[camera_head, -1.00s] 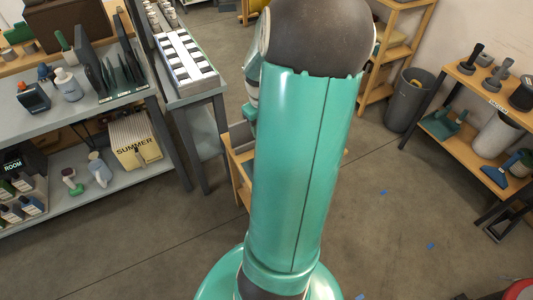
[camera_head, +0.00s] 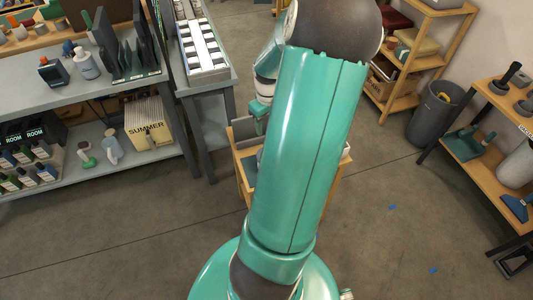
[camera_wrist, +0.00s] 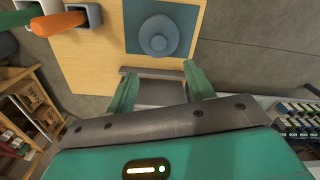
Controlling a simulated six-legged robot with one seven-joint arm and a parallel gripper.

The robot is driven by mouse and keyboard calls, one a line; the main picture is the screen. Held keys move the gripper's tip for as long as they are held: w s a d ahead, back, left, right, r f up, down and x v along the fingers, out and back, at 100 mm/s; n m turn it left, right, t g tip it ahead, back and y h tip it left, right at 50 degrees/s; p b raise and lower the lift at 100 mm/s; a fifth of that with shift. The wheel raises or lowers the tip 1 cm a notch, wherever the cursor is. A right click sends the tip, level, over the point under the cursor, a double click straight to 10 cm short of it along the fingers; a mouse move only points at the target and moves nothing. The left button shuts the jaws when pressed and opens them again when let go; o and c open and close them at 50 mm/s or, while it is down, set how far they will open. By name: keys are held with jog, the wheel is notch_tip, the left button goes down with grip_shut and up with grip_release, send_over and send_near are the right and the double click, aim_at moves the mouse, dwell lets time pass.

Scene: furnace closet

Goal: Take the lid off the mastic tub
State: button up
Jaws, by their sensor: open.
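In the wrist view, a round blue-grey lidded thing with a raised central knob (camera_wrist: 158,38) sits on a dark blue square mat (camera_wrist: 133,40). It looks like the mastic tub seen from above; its sides are hidden. My gripper (camera_wrist: 162,78) is open, its green fingers spread wide. The round thing lies beyond the fingertips, not between them. In the head view, part of my gripper (camera_head: 260,108) hangs over the small wooden stand (camera_head: 243,184), and my arm hides the tub.
An orange handle (camera_wrist: 59,23) stands in a grey holder at the stand's left. A grey open box (camera_wrist: 160,92) shows between and below the fingers. A shelf bench (camera_head: 100,88) is at left, a grey bin (camera_head: 432,118) at right.

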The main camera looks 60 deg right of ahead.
notch_tip(320, 180, down, 8)
jog(key=shift+s+r, duration=0.1)
jog(key=shift+r, duration=0.05)
jog(key=shift+s+f, duration=0.2)
jog(key=shift+f, duration=2.9)
jog(key=c, duration=1)
